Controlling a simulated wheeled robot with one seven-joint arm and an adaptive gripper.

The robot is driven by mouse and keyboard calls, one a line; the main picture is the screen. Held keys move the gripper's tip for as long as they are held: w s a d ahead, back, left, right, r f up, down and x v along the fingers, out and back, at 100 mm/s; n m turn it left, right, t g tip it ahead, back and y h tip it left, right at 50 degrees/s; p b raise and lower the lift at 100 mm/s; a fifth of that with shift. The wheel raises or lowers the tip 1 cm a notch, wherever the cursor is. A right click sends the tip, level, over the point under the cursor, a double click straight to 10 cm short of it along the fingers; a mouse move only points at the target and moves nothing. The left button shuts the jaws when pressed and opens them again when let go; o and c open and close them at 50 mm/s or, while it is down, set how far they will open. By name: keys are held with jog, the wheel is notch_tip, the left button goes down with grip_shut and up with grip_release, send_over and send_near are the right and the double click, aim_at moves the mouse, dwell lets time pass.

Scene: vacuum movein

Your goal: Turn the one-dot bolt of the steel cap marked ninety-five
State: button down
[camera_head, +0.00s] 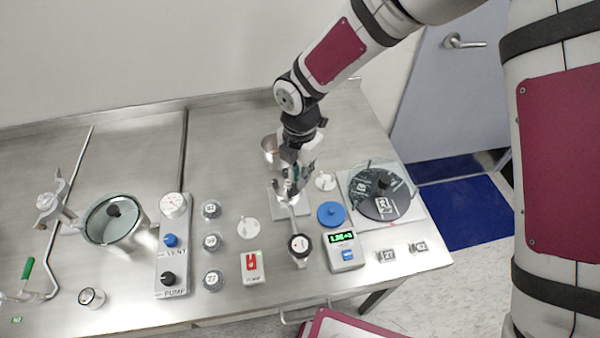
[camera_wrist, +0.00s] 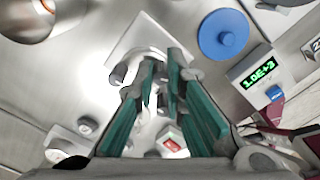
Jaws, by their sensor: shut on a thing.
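My gripper (camera_head: 292,186) points down over a small pale square plate (camera_head: 278,212) in the head view. Its green-padded fingers (camera_wrist: 165,75) are closed on a pale grey part between them in the wrist view, mostly hidden by the fingers. Three steel round caps with number labels stand in a column: a back one (camera_head: 211,209), a middle one (camera_head: 213,241) and a front one (camera_head: 213,280). I cannot make out a ninety-five or the bolt dots.
A blue disc (camera_head: 330,214), a green-display meter (camera_head: 345,252) and a dark round flange (camera_head: 382,194) lie to the right. A red-switch box (camera_head: 252,267), the vent and pump panel (camera_head: 173,250) and a glass-topped pot (camera_head: 115,222) are left. A copper-coloured cup (camera_head: 270,150) stands behind.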

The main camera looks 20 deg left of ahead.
jog(key=shift+m, duration=0.4)
jog(key=m+b, duration=0.1)
jog(key=m, duration=0.1)
jog(key=shift+m, duration=0.3)
jog(key=shift+m+b, duration=0.3)
jog(key=shift+m, duration=1.1)
jog(key=shift+d+m, duration=0.15)
jog(key=shift+m, duration=0.35)
jog(key=c, duration=1.9)
grip_release()
jog(key=shift+r, duration=0.15)
notch_tip(320, 180, up, 12)
jog(key=shift+f, duration=0.1)
